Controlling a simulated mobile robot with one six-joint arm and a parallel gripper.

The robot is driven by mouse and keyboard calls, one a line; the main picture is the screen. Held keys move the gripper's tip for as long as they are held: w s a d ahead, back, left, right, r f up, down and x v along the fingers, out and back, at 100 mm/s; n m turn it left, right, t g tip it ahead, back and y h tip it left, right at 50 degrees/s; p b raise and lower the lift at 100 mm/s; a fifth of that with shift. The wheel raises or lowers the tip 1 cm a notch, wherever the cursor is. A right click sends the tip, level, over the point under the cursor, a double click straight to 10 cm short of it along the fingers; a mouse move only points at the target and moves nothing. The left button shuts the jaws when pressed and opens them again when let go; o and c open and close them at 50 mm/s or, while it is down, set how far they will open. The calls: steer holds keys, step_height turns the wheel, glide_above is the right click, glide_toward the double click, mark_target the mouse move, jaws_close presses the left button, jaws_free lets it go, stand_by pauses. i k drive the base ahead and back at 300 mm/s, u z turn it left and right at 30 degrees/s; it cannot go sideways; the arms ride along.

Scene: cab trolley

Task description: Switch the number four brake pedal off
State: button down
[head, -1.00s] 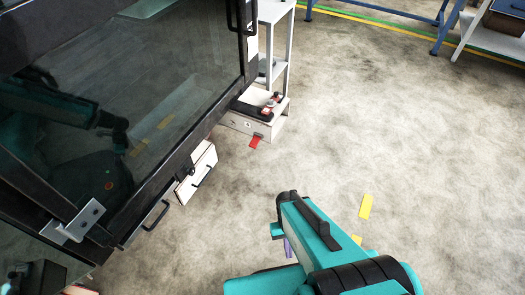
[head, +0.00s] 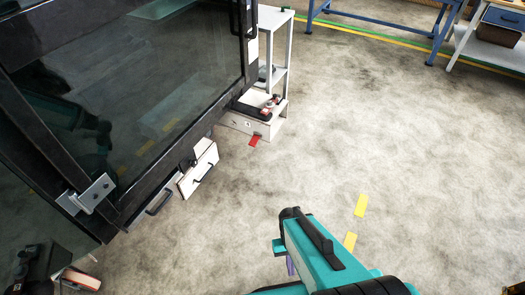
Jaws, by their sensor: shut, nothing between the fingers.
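A red pedal (head: 256,141) sticks out low from the front of a white base box (head: 262,125) at the foot of a grey stand beside the dark cab. Small marks on the box front are too small to read, so I cannot tell which pedal is number four or whether it is on or off. Another white and red piece (head: 80,279) shows at the bottom left, partly cut off. My teal arm rises from the bottom edge, over open floor to the right of the cab and apart from the red pedal. My gripper does not show.
The dark glass cab door (head: 130,80) fills the left. A white panel with a black handle (head: 199,168) hangs at its lower edge. Yellow floor marks (head: 361,205) lie right of my arm. A blue-legged bench (head: 375,30) stands at the back. The middle floor is clear.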

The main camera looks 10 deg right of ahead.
mark_target(255, 139)
steer(key=z, duration=0.8)
steer(key=k, duration=0.1)
steer(key=u, duration=1.5)
steer(key=i, duration=0.65)
steer(key=u, duration=0.6)
